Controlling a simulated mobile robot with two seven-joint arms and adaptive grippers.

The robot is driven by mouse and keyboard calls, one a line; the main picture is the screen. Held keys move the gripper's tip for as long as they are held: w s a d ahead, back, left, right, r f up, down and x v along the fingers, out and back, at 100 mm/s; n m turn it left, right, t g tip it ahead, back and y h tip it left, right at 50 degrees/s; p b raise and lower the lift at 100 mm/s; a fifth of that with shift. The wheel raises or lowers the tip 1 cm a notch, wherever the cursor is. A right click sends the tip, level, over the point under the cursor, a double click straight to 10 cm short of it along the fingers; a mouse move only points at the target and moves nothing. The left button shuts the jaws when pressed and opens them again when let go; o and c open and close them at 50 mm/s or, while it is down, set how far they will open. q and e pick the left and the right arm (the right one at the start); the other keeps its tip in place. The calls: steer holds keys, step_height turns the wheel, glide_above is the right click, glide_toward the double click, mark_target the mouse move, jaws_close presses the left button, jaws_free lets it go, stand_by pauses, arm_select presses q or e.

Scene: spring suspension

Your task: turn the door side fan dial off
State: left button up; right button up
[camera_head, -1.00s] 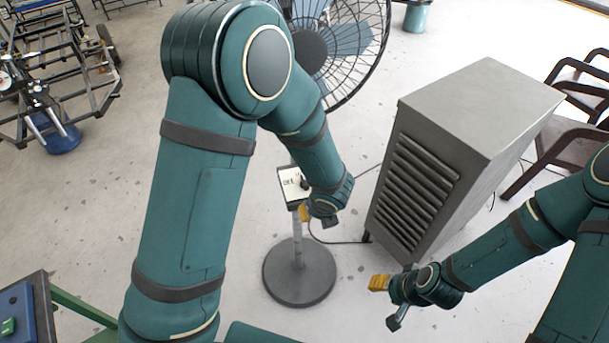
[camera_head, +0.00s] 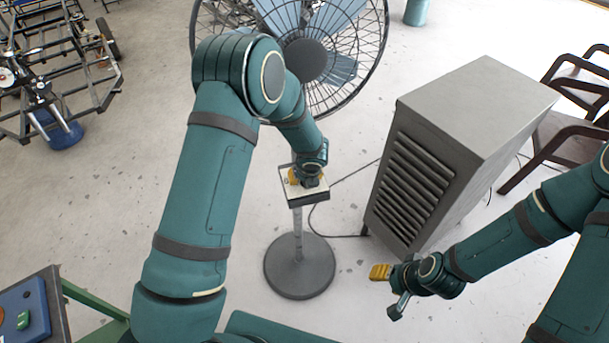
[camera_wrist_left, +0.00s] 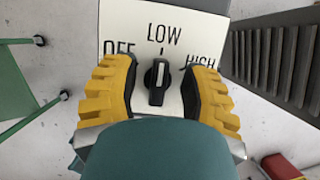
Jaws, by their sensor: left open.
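The fan dial is a black knob (camera_wrist_left: 157,80) with a white pointer mark, on a white panel marked OFF, LOW and HIGH (camera_wrist_left: 165,25). Its mark points up toward LOW. The panel (camera_head: 290,186) sits on top of a round-based stand (camera_head: 299,268) in the head view. My left gripper (camera_wrist_left: 160,76) is open, with one yellow finger on each side of the knob and gaps between. In the head view my left gripper (camera_head: 304,177) is over the panel and hides the knob. My right gripper (camera_head: 388,290) appears open and empty, low at the right.
A large caged fan (camera_head: 306,58) stands behind the panel. A grey louvred cabinet (camera_head: 425,150) stands to the right, with brown chairs (camera_head: 565,140) beyond. A cable (camera_head: 335,237) lies on the floor. A vehicle frame (camera_head: 90,70) is at the far left.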

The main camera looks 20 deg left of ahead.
arm_select(q)
steer(key=shift+w+a+f, duration=0.1)
steer(key=shift+f, duration=0.15)
jaws_close()
steer(key=shift+n, duration=0.4)
steer(key=n+g, duration=0.1)
steer(key=n, duration=0.1)
steer(key=n+y+b, duration=0.1)
steer(key=n, duration=0.2)
steer(key=shift+a+g+y, duration=0.1)
steer(key=shift+g+y, duration=0.2)
steer(key=shift+g, duration=0.1)
steer(key=n, duration=0.2)
steer(key=n+g+b, duration=0.1)
steer(key=n, duration=0.1)
steer(key=n+g, duration=0.1)
steer(key=n, duration=0.1)
steer(key=shift+s+b, duration=0.35)
steer(key=shift+s, duration=0.05)
steer(key=shift+y, duration=0.3)
